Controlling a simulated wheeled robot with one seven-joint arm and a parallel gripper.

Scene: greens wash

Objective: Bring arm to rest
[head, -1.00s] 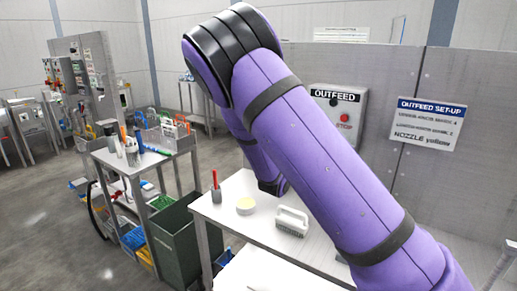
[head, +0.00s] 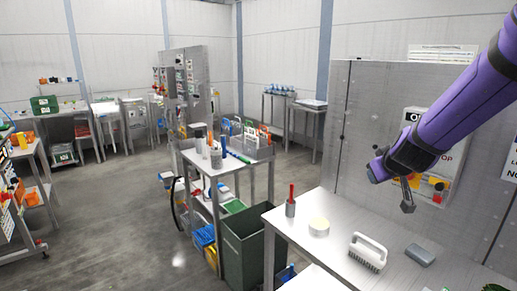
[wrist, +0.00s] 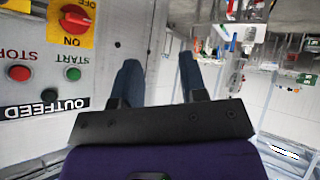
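My purple arm reaches in from the upper right in the head view. My gripper (head: 407,194) hangs above the back of the metal worktable (head: 330,255), in front of the outfeed control box (head: 438,130). In the wrist view, the two dark fingers of my gripper (wrist: 158,75) stand apart with nothing between them. The control box (wrist: 50,60) also fills the left of that view, upside down, with its yellow-and-red switch and its red and green buttons. I cannot tell the exact gap between gripper and box.
On the worktable stand a grey cup with a red handle (head: 290,205), a pale yellow round (head: 319,227), a white-handled brush (head: 368,252) and a grey block (head: 420,254). A green bin (head: 243,248) and a loaded cart (head: 205,165) stand left. Open floor (head: 110,225) lies further left.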

